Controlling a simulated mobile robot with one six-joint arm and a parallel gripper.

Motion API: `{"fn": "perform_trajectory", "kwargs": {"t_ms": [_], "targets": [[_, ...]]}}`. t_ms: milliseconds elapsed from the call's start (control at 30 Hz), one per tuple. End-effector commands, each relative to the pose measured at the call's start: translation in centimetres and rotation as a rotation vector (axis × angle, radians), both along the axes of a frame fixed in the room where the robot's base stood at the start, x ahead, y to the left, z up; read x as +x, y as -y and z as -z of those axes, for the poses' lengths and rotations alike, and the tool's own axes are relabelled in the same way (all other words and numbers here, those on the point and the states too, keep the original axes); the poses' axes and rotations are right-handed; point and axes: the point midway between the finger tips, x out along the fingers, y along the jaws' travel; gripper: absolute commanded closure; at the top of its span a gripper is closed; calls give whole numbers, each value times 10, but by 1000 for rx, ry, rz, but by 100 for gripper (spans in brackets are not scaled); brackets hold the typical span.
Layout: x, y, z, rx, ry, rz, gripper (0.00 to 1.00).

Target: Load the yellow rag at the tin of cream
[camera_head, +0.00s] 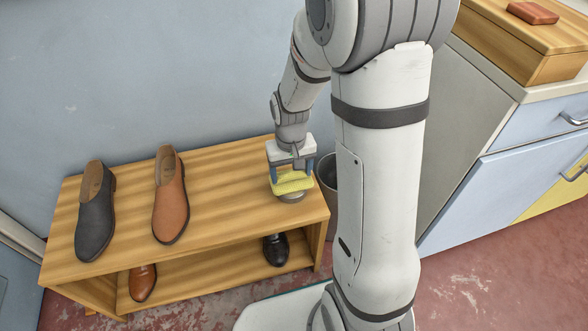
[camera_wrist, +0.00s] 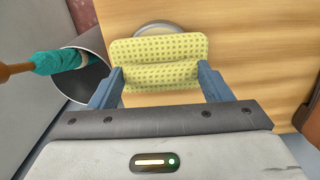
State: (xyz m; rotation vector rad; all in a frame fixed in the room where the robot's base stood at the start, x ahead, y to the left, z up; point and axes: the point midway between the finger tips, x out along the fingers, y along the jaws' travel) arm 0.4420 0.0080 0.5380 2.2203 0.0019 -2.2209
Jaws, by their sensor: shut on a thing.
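The yellow rag (camera_head: 293,183) is held in my gripper (camera_head: 292,173) above the right end of the wooden shoe bench. In the wrist view the dotted yellow rag (camera_wrist: 158,48) spans between the two blue fingertips of my gripper (camera_wrist: 160,84), which is shut on it. A round grey tin (camera_head: 291,197) sits on the bench just under the rag. In the wrist view only the tin's far rim (camera_wrist: 153,28) shows past the rag, so its contents are hidden. I cannot tell whether the rag touches the tin.
The wooden bench (camera_head: 225,160) carries a black shoe (camera_head: 95,215) and a brown shoe (camera_head: 170,205) to the left. More shoes stand on its lower shelf. A grey bin (camera_head: 327,180) stands right of the bench; the wrist view shows a teal item (camera_wrist: 58,62) at it.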

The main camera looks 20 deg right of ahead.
Motion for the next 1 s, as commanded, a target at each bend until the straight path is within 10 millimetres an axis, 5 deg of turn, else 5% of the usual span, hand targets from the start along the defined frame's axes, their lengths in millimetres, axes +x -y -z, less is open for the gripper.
{"fn": "perform_trajectory", "kwargs": {"t_ms": [1000], "targets": [[0,1,9,0,-1,2,46]]}}
